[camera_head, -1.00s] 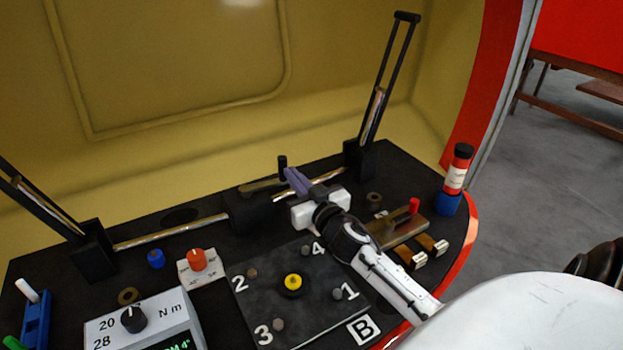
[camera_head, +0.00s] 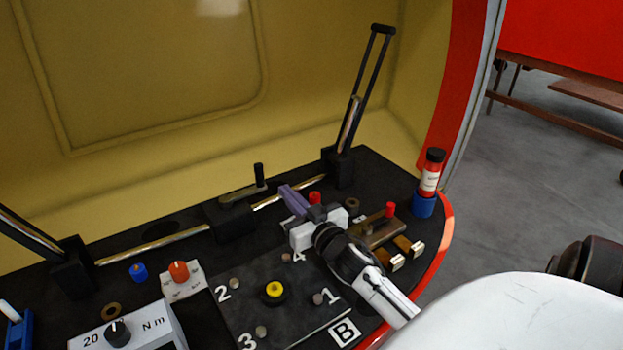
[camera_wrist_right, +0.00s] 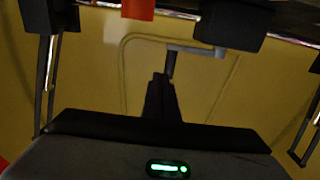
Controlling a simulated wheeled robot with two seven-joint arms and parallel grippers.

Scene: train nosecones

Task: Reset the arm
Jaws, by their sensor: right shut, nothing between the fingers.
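My right gripper (camera_head: 291,198) reaches in from the lower right in the head view. Its purple fingers are together, with nothing seen between them, above the black console behind the numbered plate. In the right wrist view its dark fingers (camera_wrist_right: 163,98) show pressed together and empty, pointing toward the yellow wall. My left gripper is not in view.
Red knobs and a tall black lever (camera_head: 362,90) stand close to my right gripper.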

